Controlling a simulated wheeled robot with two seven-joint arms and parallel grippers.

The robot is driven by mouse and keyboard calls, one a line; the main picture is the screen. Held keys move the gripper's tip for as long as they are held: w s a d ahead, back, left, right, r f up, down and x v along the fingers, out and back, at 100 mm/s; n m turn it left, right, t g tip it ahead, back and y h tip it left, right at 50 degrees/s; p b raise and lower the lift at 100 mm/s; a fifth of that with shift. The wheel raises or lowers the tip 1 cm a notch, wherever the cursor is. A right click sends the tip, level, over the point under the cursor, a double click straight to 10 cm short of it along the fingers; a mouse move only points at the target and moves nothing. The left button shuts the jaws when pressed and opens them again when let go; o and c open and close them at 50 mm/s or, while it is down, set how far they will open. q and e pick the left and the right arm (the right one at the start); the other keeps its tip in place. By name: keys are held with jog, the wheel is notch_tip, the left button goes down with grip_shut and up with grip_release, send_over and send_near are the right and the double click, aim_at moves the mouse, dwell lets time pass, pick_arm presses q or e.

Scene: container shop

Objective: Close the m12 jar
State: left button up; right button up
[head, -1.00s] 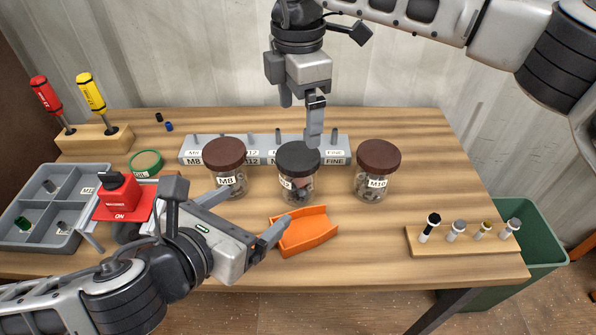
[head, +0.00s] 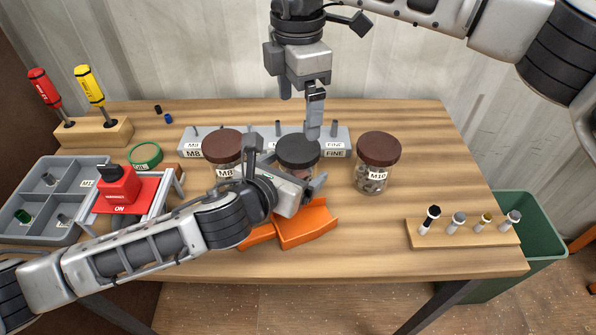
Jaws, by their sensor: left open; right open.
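The middle jar has a black lid (head: 298,150) that sits level on top. Its glass body is mostly hidden behind my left gripper and its label cannot be read, so I cannot confirm from the picture that it is the m12 jar. My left gripper (head: 292,168) is open, low in front of this jar, with one finger toward each side. I cannot tell whether the fingers touch the glass. My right gripper (head: 301,112) is open, pointing down above and just behind the black lid, one finger near the lid's far right edge.
The M8 jar (head: 222,146) stands left and the M10 jar (head: 378,160) right, both brown-lidded. An orange tray (head: 308,228) lies below my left gripper. A grey labelled rack (head: 340,146) is behind. A red switch box (head: 120,188) is left.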

pick_arm(q)
jog(key=shift+x, duration=0.9)
